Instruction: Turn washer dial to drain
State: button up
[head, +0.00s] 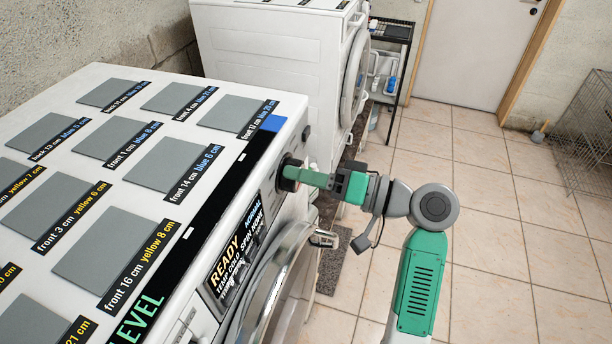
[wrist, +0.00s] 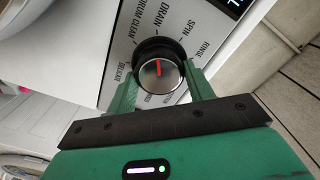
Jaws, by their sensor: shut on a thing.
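The washer dial (wrist: 160,78) is a round knob with a silver face and a black rim on the white front panel. Its red mark points up in the wrist view, towards the side with the DRAIN (wrist: 160,18) and DRUM CLEAN labels; I cannot tell exactly which one it meets. SPIN and RINSE are printed to the right, DELICATE to the left. My gripper (wrist: 160,92) has its green fingers on both sides of the knob, shut on it. In the head view my gripper (head: 305,177) reaches the dial's dark ring (head: 287,172) from the right.
The washer (head: 100,85) has grey labelled plates on top and a display (head: 235,255) reading READY. Its round door (head: 265,300) is below the panel. A second white machine (head: 270,50) and a black shelf cart (head: 392,35) stand behind. Tiled floor (head: 490,230) is free to the right.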

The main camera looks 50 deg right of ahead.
jog(key=o, duration=1)
jog(key=v, duration=0.7)
jog(key=shift+s+d, duration=0.15)
jog(key=shift+s, duration=0.2)
